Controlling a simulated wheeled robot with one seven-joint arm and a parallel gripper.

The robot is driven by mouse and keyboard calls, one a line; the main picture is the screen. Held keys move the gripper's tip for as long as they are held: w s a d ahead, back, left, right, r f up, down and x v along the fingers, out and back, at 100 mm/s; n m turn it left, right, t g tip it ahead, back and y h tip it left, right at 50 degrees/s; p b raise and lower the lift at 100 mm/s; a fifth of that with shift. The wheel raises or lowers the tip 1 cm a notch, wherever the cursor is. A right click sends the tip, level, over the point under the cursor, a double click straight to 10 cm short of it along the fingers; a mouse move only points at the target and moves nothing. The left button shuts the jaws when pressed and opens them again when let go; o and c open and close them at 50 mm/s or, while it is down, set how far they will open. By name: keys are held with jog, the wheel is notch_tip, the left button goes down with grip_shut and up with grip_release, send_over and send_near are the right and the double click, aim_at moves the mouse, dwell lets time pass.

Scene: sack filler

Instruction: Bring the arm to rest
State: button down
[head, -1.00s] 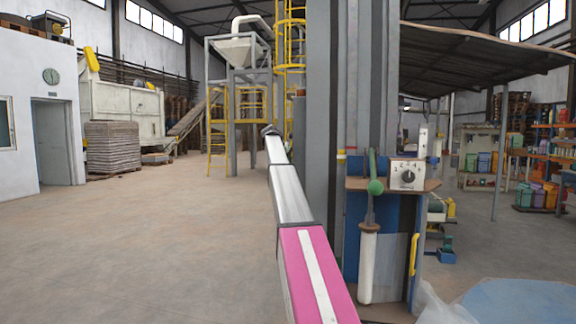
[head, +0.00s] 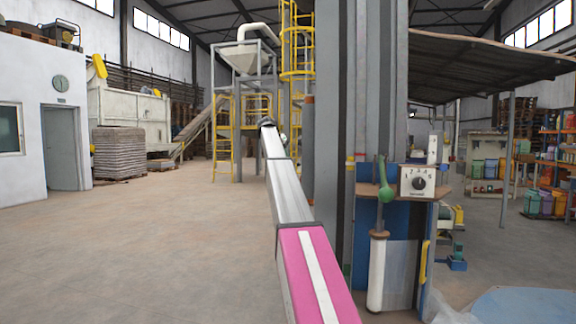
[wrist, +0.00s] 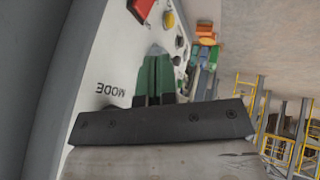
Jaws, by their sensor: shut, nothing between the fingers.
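My arm runs away from me in the head view, with a pink link and a silver link ending in a dark tip near the yellow ladder frame. The gripper itself is too small to make out there. In the wrist view my gripper (wrist: 157,55) has green fingers lying together above its dark palm bar. The fingers are shut and hold nothing. Behind them is a pale panel (wrist: 112,70) marked MODE, with a red part and a yellow button. I cannot tell whether the fingers touch the panel.
A grey column stands just right of my arm. A blue surface (head: 525,303) lies at the lower right. The floor (head: 150,250) on the left is wide and clear.

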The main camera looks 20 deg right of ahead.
jog(key=v, duration=0.2)
jog(key=shift+s+r, duration=0.15)
jog(key=shift+r, duration=0.2)
jog(key=s+a+f+n+y, duration=0.15)
jog(key=s+a+f, duration=0.45)
jog(key=f, duration=0.9)
jog(key=s+a+f+n+y, duration=0.1)
jog(key=s+a+f+n, duration=0.15)
jog(key=s+f, duration=0.9)
jog(key=s+a+f+n+y, duration=0.1)
jog(key=s+a+f, duration=0.3)
jog(key=f, duration=1.5)
jog(key=s+a+f+n+y, duration=0.1)
jog(key=s+a+f, duration=0.3)
jog(key=s+f, duration=0.3)
jog(key=s+a+f+n+y, duration=0.1)
jog(key=s+a+f, duration=0.3)
jog(key=s, duration=0.9)
jog(key=s+a+f+n+g+y, duration=0.1)
jog(key=s+a+f, duration=0.2)
jog(key=s+f, duration=0.7)
jog(key=shift+a+n, duration=0.3)
jog(key=shift+a, duration=0.1)
